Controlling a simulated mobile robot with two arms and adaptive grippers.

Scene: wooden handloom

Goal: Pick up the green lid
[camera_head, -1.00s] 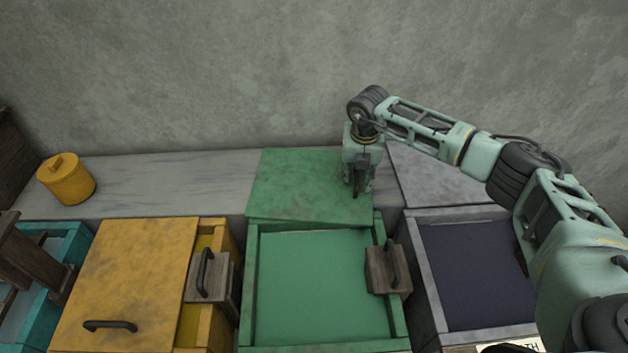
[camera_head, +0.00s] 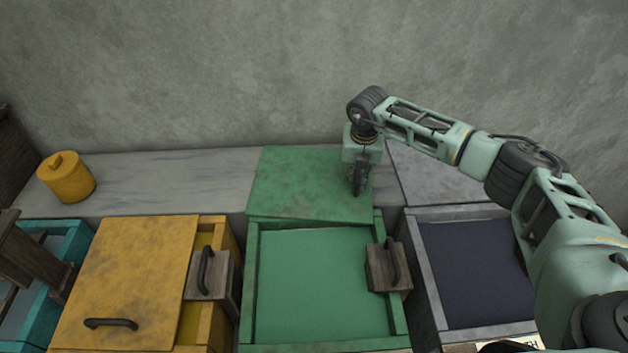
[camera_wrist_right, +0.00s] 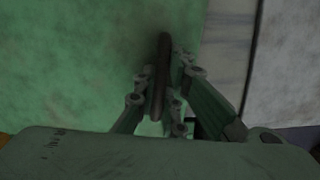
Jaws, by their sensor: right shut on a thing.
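The green lid (camera_head: 300,182) lies on the grey ledge behind the open green box (camera_head: 322,286), its front edge by the box's back rim. My right gripper (camera_head: 358,188) points down at the lid's right side. In the right wrist view its fingers (camera_wrist_right: 165,98) are closed on both sides of the lid's dark handle (camera_wrist_right: 163,58). The green lid surface (camera_wrist_right: 75,70) fills the left of that view. In the head view the gripper hides most of the handle. My left gripper is not in view.
A yellow box with its lid (camera_head: 130,280) partly across it stands at left. A dark-filled grey box (camera_head: 475,270) stands at right with a grey lid (camera_head: 430,180) behind. A yellow canister (camera_head: 66,178) sits on the ledge. A wooden block with a handle (camera_head: 388,268) sits on the green box's right rim.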

